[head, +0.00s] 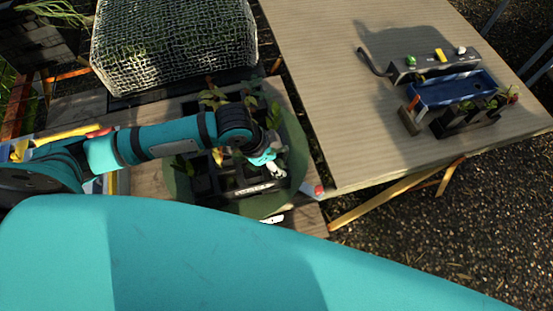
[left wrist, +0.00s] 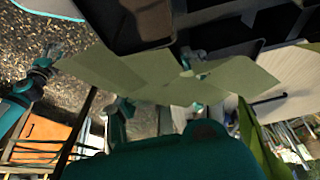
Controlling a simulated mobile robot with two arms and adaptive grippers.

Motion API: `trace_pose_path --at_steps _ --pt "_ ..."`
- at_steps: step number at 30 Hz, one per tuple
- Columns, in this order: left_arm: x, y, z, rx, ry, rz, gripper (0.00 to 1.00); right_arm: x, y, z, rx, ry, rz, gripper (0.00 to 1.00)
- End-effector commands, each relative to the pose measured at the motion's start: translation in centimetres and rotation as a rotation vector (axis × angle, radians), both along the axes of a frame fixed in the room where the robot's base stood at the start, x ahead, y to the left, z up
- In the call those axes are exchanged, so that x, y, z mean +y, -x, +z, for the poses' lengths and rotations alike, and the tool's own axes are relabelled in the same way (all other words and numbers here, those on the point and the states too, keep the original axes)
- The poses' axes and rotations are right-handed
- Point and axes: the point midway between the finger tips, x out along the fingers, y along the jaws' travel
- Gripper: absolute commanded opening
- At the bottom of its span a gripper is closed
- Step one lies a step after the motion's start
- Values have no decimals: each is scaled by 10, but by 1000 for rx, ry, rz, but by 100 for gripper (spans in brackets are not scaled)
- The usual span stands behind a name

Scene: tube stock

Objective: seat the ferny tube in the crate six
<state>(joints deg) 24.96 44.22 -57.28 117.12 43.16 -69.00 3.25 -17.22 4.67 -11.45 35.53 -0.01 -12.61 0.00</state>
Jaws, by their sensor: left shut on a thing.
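My left gripper (head: 270,165) is at the right side of a dark crate with compartments (head: 252,190) that carries a white label too small to read. Several leafy plants stand in and behind this crate. In the left wrist view, broad pale green fronds (left wrist: 140,78) spread across the front of my left gripper (left wrist: 160,102), which is shut on what looks like the ferny tube. The tube's body is hidden, and I cannot tell whether it is inside a compartment. A teal arm with my right gripper (left wrist: 52,52) appears at the left of that view, its jaws unclear.
The crate stands on a round green mat (head: 291,190). A netted basket (head: 175,45) stands behind it. On the right table (head: 325,80) are a grey box with coloured knobs (head: 435,65), a blue tray (head: 452,91) and a dark plant rack (head: 465,122). That table's left part is clear.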

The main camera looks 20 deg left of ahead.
Motion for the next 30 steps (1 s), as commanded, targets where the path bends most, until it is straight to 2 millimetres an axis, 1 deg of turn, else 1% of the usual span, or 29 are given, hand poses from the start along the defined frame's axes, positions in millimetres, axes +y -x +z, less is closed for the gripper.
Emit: trace_pose_path --at_steps 9,10,16,25,28,30 --pt "0 0 -4 0 0 1 0 2 0 5 -1 -2 -1 33" --pt "0 0 -4 0 1 1 46 2 0 5 -1 -2 -1 33" --pt "0 -1 -5 -2 -1 1 72 3 0 4 0 -3 -2 33" --pt "2 -1 -4 -2 -4 3 72 0 -1 4 -1 0 0 33" --pt "5 0 3 -3 -5 2 72 0 -1 4 -1 0 0 33" --pt "8 2 13 -6 -4 2 72 1 -1 4 -1 -1 0 33"
